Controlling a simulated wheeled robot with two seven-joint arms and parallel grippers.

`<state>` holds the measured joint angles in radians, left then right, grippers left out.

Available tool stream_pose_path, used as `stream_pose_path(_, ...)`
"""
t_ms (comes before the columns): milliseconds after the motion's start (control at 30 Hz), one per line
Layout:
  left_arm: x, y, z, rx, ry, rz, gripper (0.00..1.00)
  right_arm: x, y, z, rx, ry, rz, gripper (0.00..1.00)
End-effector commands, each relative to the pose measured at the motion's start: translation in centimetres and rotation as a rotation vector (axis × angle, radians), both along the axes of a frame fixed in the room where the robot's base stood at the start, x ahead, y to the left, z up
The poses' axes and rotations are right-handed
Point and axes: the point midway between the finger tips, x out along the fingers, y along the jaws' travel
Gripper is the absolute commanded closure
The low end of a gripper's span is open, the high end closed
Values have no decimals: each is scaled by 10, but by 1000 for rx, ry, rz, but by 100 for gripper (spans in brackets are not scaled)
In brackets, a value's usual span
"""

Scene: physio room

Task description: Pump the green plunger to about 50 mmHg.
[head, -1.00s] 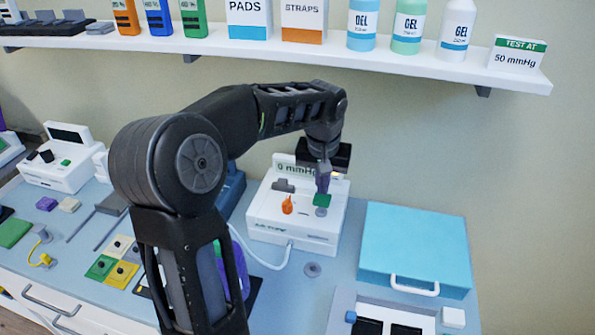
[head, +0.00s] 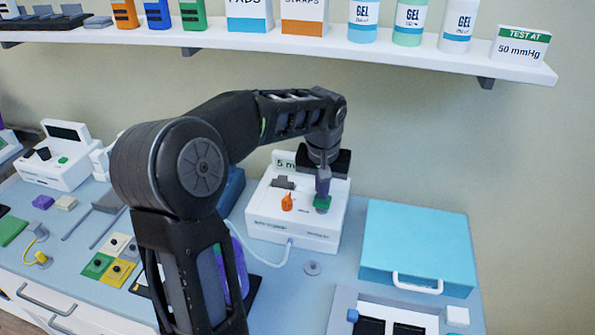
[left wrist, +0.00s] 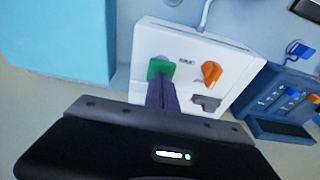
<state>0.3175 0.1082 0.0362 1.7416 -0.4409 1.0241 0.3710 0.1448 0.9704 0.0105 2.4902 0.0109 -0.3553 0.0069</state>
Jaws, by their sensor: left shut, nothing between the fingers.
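The green plunger (head: 322,203) stands at the right of the white pump unit (head: 290,232) on the blue counter. My left gripper (head: 323,190) is shut and empty, pointing down with its fingertips at the plunger's top, seemingly touching it. The plunger also shows in the left wrist view (left wrist: 160,69), just beyond the purple fingers (left wrist: 161,88). An orange knob (head: 287,202) and a grey part (head: 283,183) sit left of the plunger. My right gripper is not in view.
A light-blue case (head: 418,245) stands right of the unit. A shelf (head: 380,60) above carries bottles, boxes and a "TEST AT 50 mmHg" card (head: 521,47). A pale hose (head: 263,259) runs from the unit. Coloured pads (head: 99,265) lie at left.

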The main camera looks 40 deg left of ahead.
Motion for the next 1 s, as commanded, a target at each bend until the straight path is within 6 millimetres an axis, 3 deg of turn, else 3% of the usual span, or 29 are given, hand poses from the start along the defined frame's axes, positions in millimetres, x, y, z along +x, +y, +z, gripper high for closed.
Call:
stream_pose_path(267, -1, -1, -18, -2, 4, -1, 100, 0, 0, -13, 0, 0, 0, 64)
stream_pose_path(467, -1, -1, -15, -2, 4, -1, 100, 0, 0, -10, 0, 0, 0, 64)
stream_pose_path(1000, -1, 0, 26, -1, 3, 0, 100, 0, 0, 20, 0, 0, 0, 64)
